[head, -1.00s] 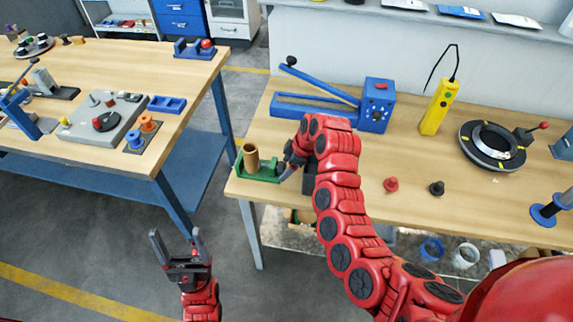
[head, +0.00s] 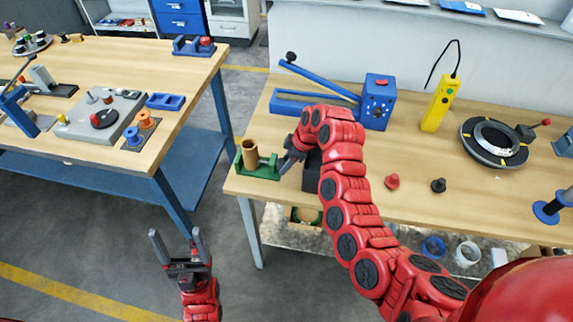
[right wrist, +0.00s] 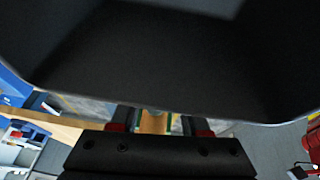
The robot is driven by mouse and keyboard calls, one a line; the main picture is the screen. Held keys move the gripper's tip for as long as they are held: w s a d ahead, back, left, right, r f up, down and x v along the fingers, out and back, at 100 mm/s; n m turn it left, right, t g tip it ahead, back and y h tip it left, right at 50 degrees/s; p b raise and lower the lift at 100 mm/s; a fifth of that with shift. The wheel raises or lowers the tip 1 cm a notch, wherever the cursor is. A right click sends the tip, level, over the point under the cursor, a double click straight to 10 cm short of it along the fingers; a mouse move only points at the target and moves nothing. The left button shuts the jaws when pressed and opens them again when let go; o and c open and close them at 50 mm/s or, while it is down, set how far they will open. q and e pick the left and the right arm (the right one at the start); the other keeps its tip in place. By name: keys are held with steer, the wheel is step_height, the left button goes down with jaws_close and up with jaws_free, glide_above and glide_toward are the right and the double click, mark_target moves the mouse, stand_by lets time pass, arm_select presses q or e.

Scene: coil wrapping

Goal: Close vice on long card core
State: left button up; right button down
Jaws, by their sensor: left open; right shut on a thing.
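The small green vice (head: 262,172) stands at the front left corner of the right-hand bench. The brown card core (head: 249,153) stands upright in it, at its left part. My right gripper (head: 285,164) is at the right end of the vice, shut on a part of it that the fingers mostly hide. In the right wrist view, the fingers (right wrist: 160,124) show small below a large dark surface, with a bit of brown and green between them. I cannot tell whether the jaw touches the core. My left gripper (head: 178,250) is open and empty, above the floor in front of the benches.
A black block or box (head: 312,178) is just right of my right gripper. A blue lever tool (head: 318,101), a yellow handheld device (head: 439,103) and red (head: 392,181) and black (head: 438,185) knobs are on the same bench. A gap separates the left bench (head: 120,60).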

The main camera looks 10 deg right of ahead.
steer(key=g+b, duration=0.1)
steer(key=b, duration=0.1)
steer(key=shift+w+f+b, duration=0.15)
steer(key=shift+f+b, duration=0.05)
steer(key=shift+b, duration=0.2)
steer(key=f+g+b, duration=0.1)
steer(key=b, duration=0.4)
steer(key=shift+d+m+g+y, duration=0.15)
steer(key=shift+m+g+y, duration=0.15)
steer(key=shift+g+y, duration=0.1)
steer(key=shift+r+b, duration=0.3)
steer(key=shift+b, duration=0.2)
steer(key=shift+w+r, duration=0.1)
steer(key=shift+r, duration=0.25)
steer(key=c, duration=0.8)
jaws_free()
steer(key=o, duration=0.4)
steer(key=shift+r, duration=0.1)
